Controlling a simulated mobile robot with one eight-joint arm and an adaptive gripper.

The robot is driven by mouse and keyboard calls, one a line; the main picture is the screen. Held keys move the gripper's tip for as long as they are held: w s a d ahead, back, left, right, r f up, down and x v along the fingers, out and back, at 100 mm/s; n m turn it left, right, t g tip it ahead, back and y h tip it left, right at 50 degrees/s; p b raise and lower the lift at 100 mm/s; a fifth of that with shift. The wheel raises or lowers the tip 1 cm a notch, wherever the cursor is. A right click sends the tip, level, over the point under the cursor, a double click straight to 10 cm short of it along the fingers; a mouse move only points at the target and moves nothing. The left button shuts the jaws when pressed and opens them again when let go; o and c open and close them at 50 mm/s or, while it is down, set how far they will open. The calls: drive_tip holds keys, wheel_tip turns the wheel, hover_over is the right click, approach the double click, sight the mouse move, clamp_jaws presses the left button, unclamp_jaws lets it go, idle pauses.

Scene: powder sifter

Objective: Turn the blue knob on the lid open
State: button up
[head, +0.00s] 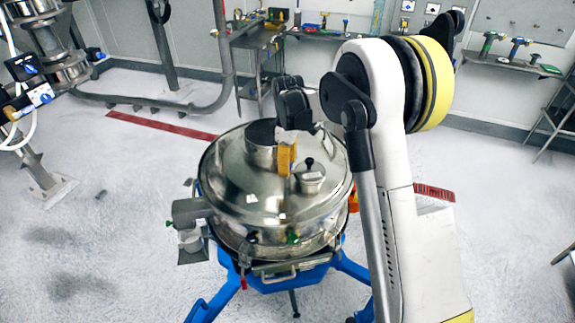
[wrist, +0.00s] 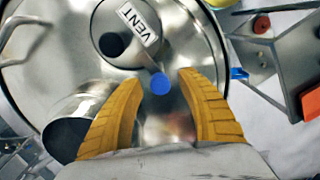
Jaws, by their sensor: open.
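The blue knob (wrist: 160,84) is a small round blue end on a metal lever in the wrist view. It lies between the yellow fingertips of my gripper (wrist: 159,79), with a gap on each side. The gripper is open and holds nothing. The lever runs up toward a white VENT label (wrist: 138,24) beside a round cap with a black knob (wrist: 112,44). In the head view my gripper (head: 286,158) is above the steel lid (head: 235,180), left of the black-knobbed cap (head: 310,177). The blue knob is hidden there.
A short wide pipe (wrist: 72,125) stands left of my gripper in the wrist view. A lid handle (wrist: 25,38) is at upper left. The sifter stands on a blue frame (head: 222,295). Open floor (head: 110,250) lies left of it; benches with tools line the back wall.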

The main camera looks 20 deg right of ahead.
drive_tip(key=shift+c, duration=0.5)
clamp_jaws()
drive_tip(key=shift+m, duration=0.3)
drive_tip(key=m+b, duration=0.2)
drive_tip(key=m, duration=0.1)
drive_tip(key=shift+m+b, duration=0.3)
drive_tip(key=shift+m, duration=0.1)
drive_tip(key=m+b, duration=0.1)
drive_tip(key=m, duration=0.3)
drive_tip(key=shift+m+b, duration=0.3)
drive_tip(key=shift+b, duration=0.05)
drive_tip(key=m+b, duration=0.1)
drive_tip(key=m, duration=0.3)
drive_tip(key=shift+m+t+b, duration=0.3)
drive_tip(key=shift+m+b, duration=0.25)
drive_tip(key=shift+m, duration=1.85)
